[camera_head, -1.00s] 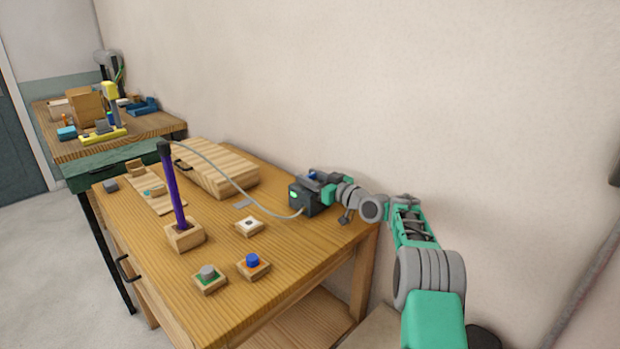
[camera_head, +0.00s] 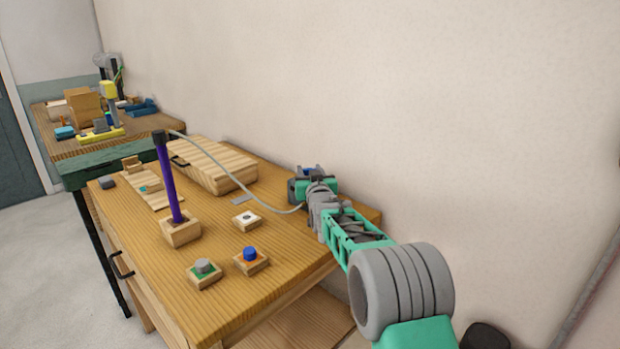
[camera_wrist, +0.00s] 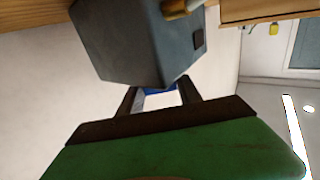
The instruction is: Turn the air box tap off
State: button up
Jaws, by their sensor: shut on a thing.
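The air box is a dark grey box (camera_wrist: 140,40) that fills the top middle of the wrist view, with a brass-coloured fitting on it. In the head view it stands at the right end of the bench near the wall, mostly hidden behind my gripper (camera_head: 308,180). The blue tap (camera_wrist: 160,91) shows between my fingers in the wrist view, and a bit of blue shows at the box in the head view. My gripper is shut on the tap. The tap's exact angle is hard to tell.
A grey hose (camera_head: 240,188) runs from the box to the capped purple rod (camera_head: 167,180), upright in a wooden block (camera_head: 181,234). Small blocks with a blue knob (camera_head: 250,254) and a grey knob (camera_head: 203,266) sit in front. A wooden case (camera_head: 213,165) lies behind.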

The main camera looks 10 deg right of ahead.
jog(key=m+h, duration=0.1)
jog(key=h, duration=0.1)
jog(key=m+h+b, duration=0.2)
jog(key=h, duration=0.1)
jog(key=shift+a+f+m+g+h, duration=0.1)
jog(key=shift+a+m+g+h, duration=0.2)
jog(key=shift+m+g, duration=0.1)
grip_shut()
jog(key=m+h, duration=0.1)
jog(key=m+g+h+p, duration=0.1)
jog(key=h, duration=0.1)
jog(key=shift+d+r+g, duration=0.15)
jog(key=shift+r+g, duration=0.05)
jog(key=shift+g, duration=0.1)
grip_release()
jog(key=shift+d+m+g+h+p, duration=0.1)
jog(key=shift+m+g+h+p, duration=0.55)
jog(key=shift+m+h, duration=0.35)
jog(key=shift+g+h, duration=0.25)
jog(key=shift+h, duration=0.25)
jog(key=o, duration=1.4)
jog(key=shift+d+f, duration=0.1)
jog(key=shift+d, duration=0.05)
jog(key=shift+c, duration=0.2)
jog(key=shift+a, duration=0.2)
jog(key=v, duration=0.7)
jog(key=shift+s, duration=0.25)
jog(key=shift+a, duration=0.1)
